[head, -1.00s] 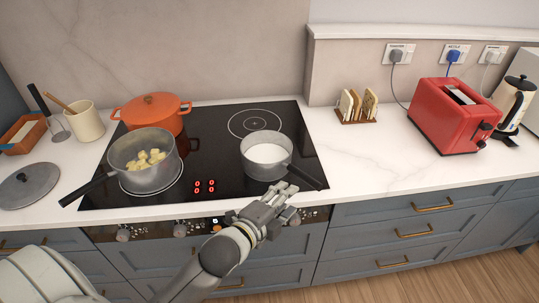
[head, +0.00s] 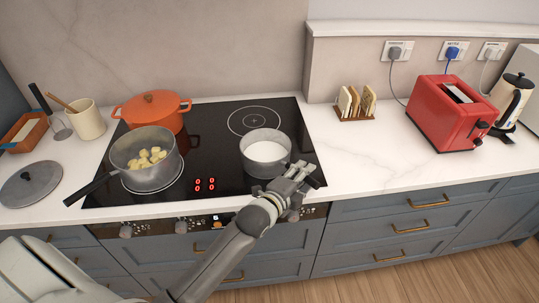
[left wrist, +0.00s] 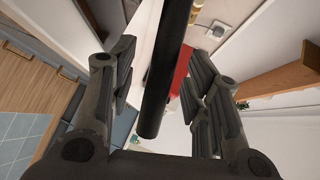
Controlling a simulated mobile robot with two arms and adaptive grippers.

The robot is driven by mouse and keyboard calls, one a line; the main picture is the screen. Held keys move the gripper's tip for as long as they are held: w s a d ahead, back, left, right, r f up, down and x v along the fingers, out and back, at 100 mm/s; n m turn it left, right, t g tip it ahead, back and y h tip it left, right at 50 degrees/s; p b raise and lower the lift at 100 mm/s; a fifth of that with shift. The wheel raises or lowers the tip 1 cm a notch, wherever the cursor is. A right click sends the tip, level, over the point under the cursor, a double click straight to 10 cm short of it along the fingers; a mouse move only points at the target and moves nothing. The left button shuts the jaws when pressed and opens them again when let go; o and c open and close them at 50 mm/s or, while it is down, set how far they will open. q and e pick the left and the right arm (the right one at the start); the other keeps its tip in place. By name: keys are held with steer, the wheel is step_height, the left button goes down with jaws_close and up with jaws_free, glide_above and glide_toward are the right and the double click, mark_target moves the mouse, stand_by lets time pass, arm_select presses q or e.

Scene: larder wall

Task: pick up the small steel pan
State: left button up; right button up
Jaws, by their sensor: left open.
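The small steel pan (head: 256,167) stands on the right front of the black hob and holds a white liquid. Its dark handle (head: 317,182) points toward the front right and is partly hidden by my left gripper. My left gripper (head: 298,172) is open at the handle, just right of the pan's body. In the left wrist view the black handle (left wrist: 163,90) runs between the two spread fingers, with gaps showing on both sides. My right gripper is not in view.
A larger steel pot (head: 135,172) with yellowish chunks and an orange lidded pot (head: 155,112) stand on the hob's left. A toast rack (head: 355,113) and red toaster (head: 447,115) stand to the right.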

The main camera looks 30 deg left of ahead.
arm_select(q)
steer(key=shift+w+f, duration=0.1)
steer(key=shift+w, duration=0.2)
jaws_close()
steer(key=shift+r, duration=0.2)
stand_by(0.3)
